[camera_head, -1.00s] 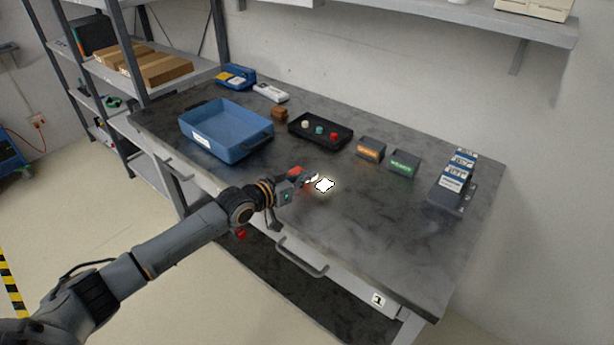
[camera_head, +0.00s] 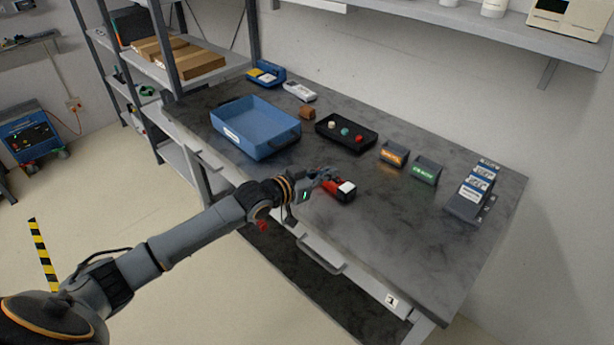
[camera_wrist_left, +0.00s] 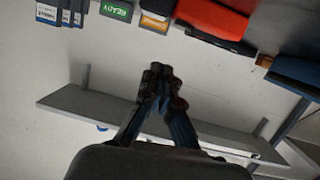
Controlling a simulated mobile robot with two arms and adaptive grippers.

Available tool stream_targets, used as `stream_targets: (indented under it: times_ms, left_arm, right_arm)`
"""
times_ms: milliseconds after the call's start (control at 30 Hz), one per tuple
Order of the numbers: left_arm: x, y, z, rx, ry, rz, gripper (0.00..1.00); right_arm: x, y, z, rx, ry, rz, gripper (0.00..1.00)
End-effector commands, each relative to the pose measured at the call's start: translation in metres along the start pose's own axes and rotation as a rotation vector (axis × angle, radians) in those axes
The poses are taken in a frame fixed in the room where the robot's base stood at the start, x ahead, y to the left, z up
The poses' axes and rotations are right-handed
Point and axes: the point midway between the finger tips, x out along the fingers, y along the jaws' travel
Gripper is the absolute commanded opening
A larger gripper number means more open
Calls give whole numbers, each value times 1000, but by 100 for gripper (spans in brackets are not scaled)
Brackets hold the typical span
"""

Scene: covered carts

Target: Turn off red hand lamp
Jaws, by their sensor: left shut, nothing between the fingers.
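The red hand lamp (camera_head: 335,191) lies on the grey table near its front edge, with its white square face to the right. The face shows plain white, with no glow around it. My left gripper (camera_head: 326,174) is shut and empty, just behind the lamp's red body; I cannot tell in the head view whether it touches. In the left wrist view the shut fingertips (camera_wrist_left: 162,76) are apart from the red lamp body (camera_wrist_left: 210,17) at the top of the picture. My right gripper is in neither view.
A blue bin (camera_head: 247,135) stands at the left of the table. The table's front right is clear.

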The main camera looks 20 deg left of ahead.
Motion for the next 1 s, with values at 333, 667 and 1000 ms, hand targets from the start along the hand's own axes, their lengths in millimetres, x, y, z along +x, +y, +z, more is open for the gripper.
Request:
stream_targets:
  times_ms: [333, 667, 1000]
  left_arm:
    - [-60, 1, 0, 1, 4, -1, 0]
    - [-71, 2, -2, 1, 7, -1, 0]
    - [-71, 2, -2, 1, 7, 0, 0]
  right_arm:
    - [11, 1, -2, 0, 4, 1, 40]
    - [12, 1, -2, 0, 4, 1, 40]
    - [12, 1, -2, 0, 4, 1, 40]
